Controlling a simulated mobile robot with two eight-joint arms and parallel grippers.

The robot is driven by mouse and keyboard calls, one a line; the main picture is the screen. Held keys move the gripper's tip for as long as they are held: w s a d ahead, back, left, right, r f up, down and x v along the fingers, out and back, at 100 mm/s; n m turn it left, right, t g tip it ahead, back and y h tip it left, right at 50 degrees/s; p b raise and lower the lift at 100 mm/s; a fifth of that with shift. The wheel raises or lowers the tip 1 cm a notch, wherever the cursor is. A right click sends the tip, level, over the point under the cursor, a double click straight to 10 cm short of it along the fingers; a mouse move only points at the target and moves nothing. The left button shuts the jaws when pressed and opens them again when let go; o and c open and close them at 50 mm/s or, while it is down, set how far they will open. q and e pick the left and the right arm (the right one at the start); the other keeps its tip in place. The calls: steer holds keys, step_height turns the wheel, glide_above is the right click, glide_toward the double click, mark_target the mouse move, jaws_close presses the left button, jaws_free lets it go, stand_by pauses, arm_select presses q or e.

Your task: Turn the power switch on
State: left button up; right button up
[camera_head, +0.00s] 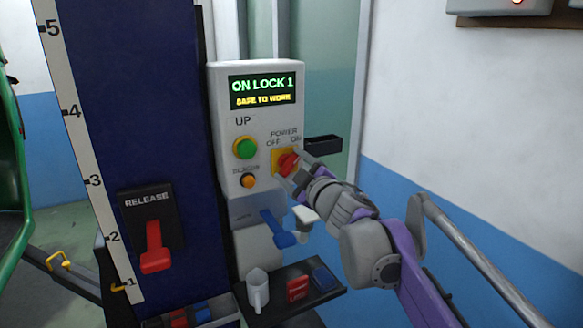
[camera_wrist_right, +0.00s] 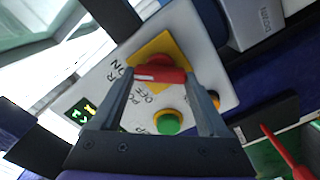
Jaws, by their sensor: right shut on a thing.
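The power switch is a red knob (camera_head: 287,162) on a yellow plate, on the front of a white control box (camera_head: 225,90). OFF is printed at its upper left and ON at its upper right. My right gripper (camera_head: 290,168) is shut on the knob. In the right wrist view the knob (camera_wrist_right: 160,75) sits between the fingertips of the gripper (camera_wrist_right: 161,80), with a white mark on its handle. The fingers partly hide it in the head view, so its exact setting is hard to tell. The lit display (camera_head: 263,90) reads ON LOCK 1, SAFE TO WORK. My left gripper is not in view.
A green UP button (camera_head: 245,148) and a small orange button (camera_head: 248,181) sit left of the knob. A red RELEASE lever (camera_head: 154,247) is on the blue column (camera_head: 130,100).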

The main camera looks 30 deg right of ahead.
steer(key=o, duration=1.2)
steer(key=shift+o, duration=0.2)
steer(key=shift+s, duration=0.1)
steer(key=s, duration=1)
steer(key=shift+s+b, duration=0.35)
steer(key=shift+f, duration=0.1)
